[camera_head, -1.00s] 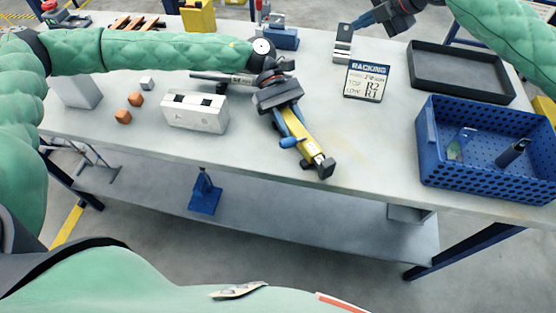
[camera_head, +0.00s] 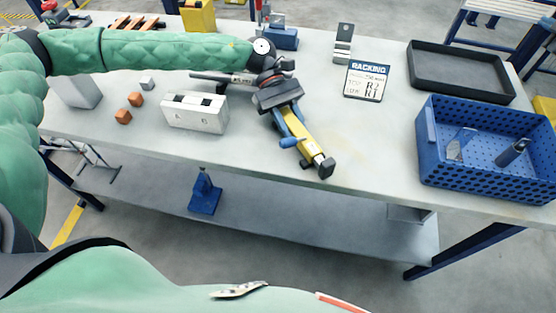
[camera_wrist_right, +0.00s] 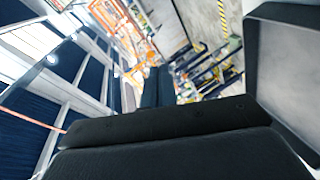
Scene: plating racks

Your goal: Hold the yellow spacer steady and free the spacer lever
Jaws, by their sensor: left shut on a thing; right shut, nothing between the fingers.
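The yellow spacer (camera_head: 304,136) is a long yellow bar with dark ends, lying at a slant over the middle of the table. A blue lever (camera_head: 290,142) with a rounded grip lies along its left side. My left gripper (camera_head: 280,103) is shut on the spacer's upper end; its jaws hide that part. My right gripper is outside the head view. In the right wrist view its dark fingers (camera_wrist_right: 158,88) are together, with nothing seen between them, pointing at the distant background.
A racking sign (camera_head: 367,82), a black tray (camera_head: 461,72) and a blue perforated crate (camera_head: 490,170) are on the right. Table between spacer and crate is clear.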

